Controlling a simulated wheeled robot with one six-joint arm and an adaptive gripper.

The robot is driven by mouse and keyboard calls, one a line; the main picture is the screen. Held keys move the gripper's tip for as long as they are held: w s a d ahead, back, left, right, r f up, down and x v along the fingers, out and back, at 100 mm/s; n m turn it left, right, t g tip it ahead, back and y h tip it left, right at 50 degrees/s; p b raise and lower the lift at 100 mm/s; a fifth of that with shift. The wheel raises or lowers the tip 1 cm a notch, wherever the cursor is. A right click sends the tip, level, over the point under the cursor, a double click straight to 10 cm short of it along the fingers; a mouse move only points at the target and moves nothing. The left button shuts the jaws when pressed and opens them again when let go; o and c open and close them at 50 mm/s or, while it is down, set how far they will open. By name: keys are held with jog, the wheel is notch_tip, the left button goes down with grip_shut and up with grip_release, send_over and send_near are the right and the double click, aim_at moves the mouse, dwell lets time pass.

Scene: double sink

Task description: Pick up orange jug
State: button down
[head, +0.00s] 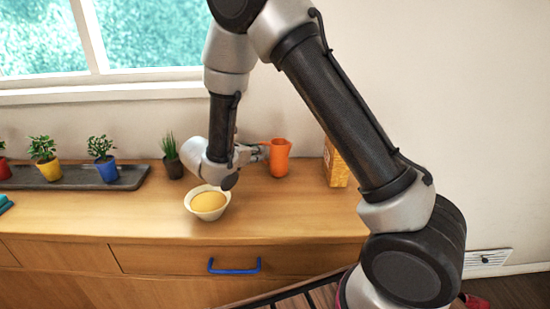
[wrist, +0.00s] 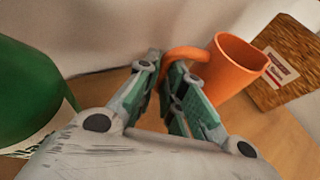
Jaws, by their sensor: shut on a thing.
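The orange jug (head: 279,158) stands upright on the wooden counter in the head view, to the right of my gripper (head: 262,152). In the wrist view the jug (wrist: 234,70) is at the upper right, with its curved handle pointing left. My gripper (wrist: 168,85) is shut on the jug's handle, with one finger on each side of it. The jug's base is partly hidden behind a finger in the wrist view.
A white bowl with yellow contents (head: 208,203) sits in front of my gripper. A brown box (head: 336,163) stands right of the jug. A dark plant pot (head: 173,160) is to the left. A dark tray (head: 75,180) holds potted plants. The counter's front centre is clear.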

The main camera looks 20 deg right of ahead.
notch_tip(320, 180, up, 10)
dwell(0.5)
dwell(0.4)
